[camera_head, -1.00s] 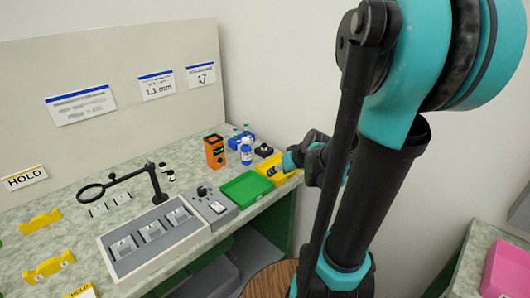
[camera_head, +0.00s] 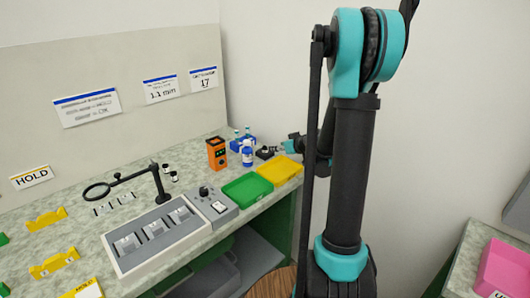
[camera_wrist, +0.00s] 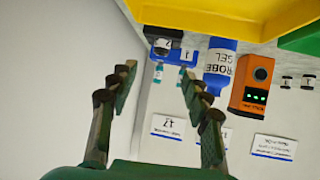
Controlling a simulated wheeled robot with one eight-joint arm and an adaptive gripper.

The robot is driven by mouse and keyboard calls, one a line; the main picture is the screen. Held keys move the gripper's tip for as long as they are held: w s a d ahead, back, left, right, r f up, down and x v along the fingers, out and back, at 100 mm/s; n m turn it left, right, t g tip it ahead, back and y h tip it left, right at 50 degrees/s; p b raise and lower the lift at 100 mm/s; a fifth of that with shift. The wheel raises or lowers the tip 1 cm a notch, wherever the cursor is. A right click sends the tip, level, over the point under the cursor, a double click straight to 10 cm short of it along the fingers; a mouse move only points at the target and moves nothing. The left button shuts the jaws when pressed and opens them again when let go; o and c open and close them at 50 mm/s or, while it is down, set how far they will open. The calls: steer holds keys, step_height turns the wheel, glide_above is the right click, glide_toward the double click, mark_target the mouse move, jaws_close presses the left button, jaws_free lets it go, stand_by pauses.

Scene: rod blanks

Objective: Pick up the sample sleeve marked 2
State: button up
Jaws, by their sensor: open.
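Two small clear vials with teal caps stand at a blue rack (camera_head: 236,144) at the back of the bench. In the wrist view, a tag reading 2 (camera_wrist: 164,44) and a tag reading 1 (camera_wrist: 187,55) show at the rack. The left vial (camera_wrist: 158,72) lies by the 2 tag and the right vial (camera_wrist: 181,76) is beside it. Which is the sleeve marked 2 is not certain. My gripper (camera_wrist: 157,75) is open and empty, its fingers reaching toward the rack and apart from it. In the head view, my gripper (camera_head: 284,147) is above the bench's right end.
A blue and white gel bottle (camera_head: 247,153), an orange device (camera_head: 216,153) and a dark block (camera_head: 265,152) stand close to the rack. Yellow (camera_head: 280,170) and green (camera_head: 246,187) trays lie in front. A ring stand (camera_head: 160,182) is farther left.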

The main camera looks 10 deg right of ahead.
mark_target(264, 147)
steer(key=x, duration=1)
steer(key=shift+w+a, duration=0.1)
steer(key=shift+w, duration=0.05)
steer(key=shift+r, duration=0.1)
steer(key=c, duration=0.9)
